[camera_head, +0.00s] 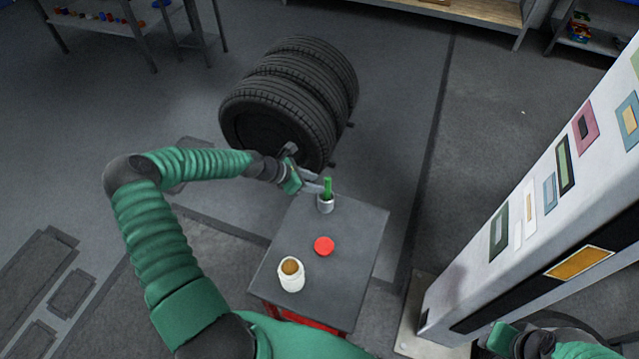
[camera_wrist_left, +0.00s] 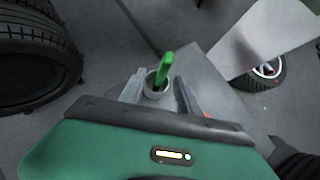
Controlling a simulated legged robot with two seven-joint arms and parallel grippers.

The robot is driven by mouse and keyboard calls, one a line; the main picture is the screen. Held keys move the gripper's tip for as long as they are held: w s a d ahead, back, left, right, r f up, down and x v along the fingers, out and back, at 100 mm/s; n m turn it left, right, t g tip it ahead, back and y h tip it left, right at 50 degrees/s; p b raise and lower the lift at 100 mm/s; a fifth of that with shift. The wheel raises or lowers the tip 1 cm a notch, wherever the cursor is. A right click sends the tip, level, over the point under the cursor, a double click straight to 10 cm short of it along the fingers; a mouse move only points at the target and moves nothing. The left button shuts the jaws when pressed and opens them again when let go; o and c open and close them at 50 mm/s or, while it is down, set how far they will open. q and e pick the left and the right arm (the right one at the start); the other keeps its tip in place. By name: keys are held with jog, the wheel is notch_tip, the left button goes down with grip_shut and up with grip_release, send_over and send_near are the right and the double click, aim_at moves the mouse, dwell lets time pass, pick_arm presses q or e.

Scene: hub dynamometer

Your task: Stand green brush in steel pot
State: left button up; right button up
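The green brush (camera_head: 328,187) stands in the steel pot (camera_head: 325,206) near the back edge of the small grey table. In the left wrist view the brush (camera_wrist_left: 163,70) leans a little inside the pot (camera_wrist_left: 153,93), its lower end hidden in the pot. My left gripper (camera_head: 318,187) is just beside the brush at the pot. In the left wrist view its fingers (camera_wrist_left: 158,92) are spread, one on each side of the pot, and do not close on the brush. My right gripper (camera_head: 505,340) shows at the lower right; its fingers are not clear.
The grey table (camera_head: 350,250) also carries a red round lid (camera_head: 324,246) and a white jar (camera_head: 291,280) with a brown top. Stacked tyres (camera_head: 290,95) stand behind it. A tall white machine column (camera_head: 530,230) rises on the right.

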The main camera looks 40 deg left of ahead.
pick_arm(q)
jog(key=p+v, duration=0.1)
jog(key=v, duration=1.2)
jog(key=shift+s, duration=0.15)
jog(key=shift+r, duration=0.1)
